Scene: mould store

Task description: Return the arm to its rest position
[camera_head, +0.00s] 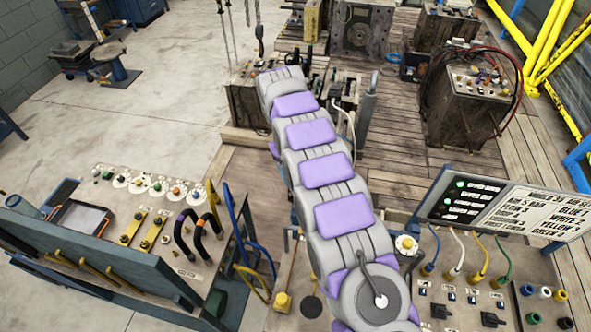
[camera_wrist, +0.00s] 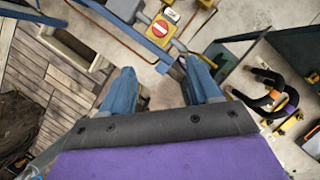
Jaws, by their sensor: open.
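My arm (camera_head: 325,172), grey with purple panels, stretches from the bottom of the head view up and away to the upper middle. Its far end is beside dark mould blocks in the picture, and my gripper cannot be made out there. In the wrist view my gripper (camera_wrist: 160,82) shows two blue fingers spread well apart. Nothing is between them but the view of the floor and fittings beyond. A yellow box with a red round sign (camera_wrist: 160,28) appears past the fingertips.
A panel bench (camera_head: 150,225) with hoses and knobs stands left of my arm. A console with a screen (camera_head: 508,205) and coloured cables stands right. Dark mould blocks (camera_head: 470,105) stand farther back, with yellow railings (camera_head: 545,45) behind. Concrete floor (camera_head: 130,115) at upper left is largely clear.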

